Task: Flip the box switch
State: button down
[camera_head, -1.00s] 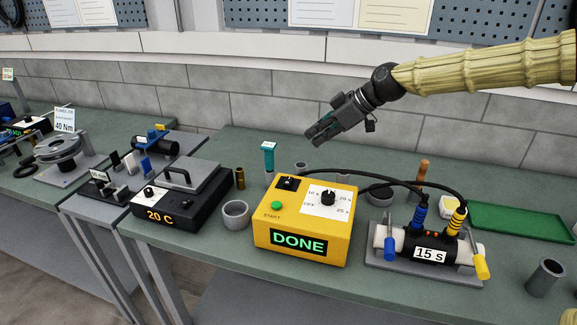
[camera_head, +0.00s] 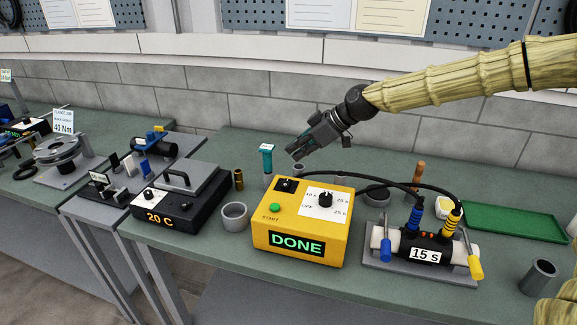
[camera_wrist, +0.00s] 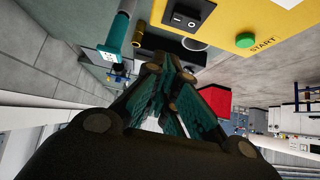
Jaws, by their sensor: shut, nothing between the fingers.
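The yellow box (camera_head: 300,252) stands on the green bench, its front display reading DONE. Its black rocker switch (camera_head: 286,185) sits at the back left of the top, with a green START button (camera_head: 275,208) in front and a black dial (camera_head: 325,199) to the right. My gripper (camera_head: 297,155) is shut and empty, above and behind the box near the switch, apart from it. In the wrist view the rocker switch (camera_wrist: 187,15) lies at the top, beyond the gripper fingertips (camera_wrist: 172,65), with the green button (camera_wrist: 245,40) to its right.
A teal-topped post (camera_head: 266,160) stands just behind the box on the left. A grey cup (camera_head: 235,216) and a black 20 C unit (camera_head: 180,205) are to its left. Two black cables run right to the 15 s fixture (camera_head: 425,255). A green tray (camera_head: 515,222) lies far right.

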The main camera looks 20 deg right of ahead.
jog(key=p, duration=0.2)
send_over(286, 183)
jog(key=w+d, duration=0.1)
jog(key=w, duration=0.1)
notch_tip(286, 183, down, 4)
jog(key=shift+d+f, duration=0.15)
jog(key=shift+f, duration=0.05)
jog(key=shift+f+p, duration=0.3)
jog(key=shift+f, duration=0.8)
jog(key=shift+w+d+f+m+g+y+b, duration=0.1)
jog(key=shift+f+m+g+y+b, duration=0.1)
jog(key=shift+f+b, duration=0.25)
jog(key=shift+w+f+m+g+y+b, duration=0.1)
jog(key=shift+f+g+b, duration=0.15)
jog(key=shift+b, duration=0.2)
jog(key=shift+r+p, duration=0.2)
jog(key=shift+p, duration=0.1)
jog(key=shift+s+r, duration=0.1)
jog(key=shift+s, duration=0.05)
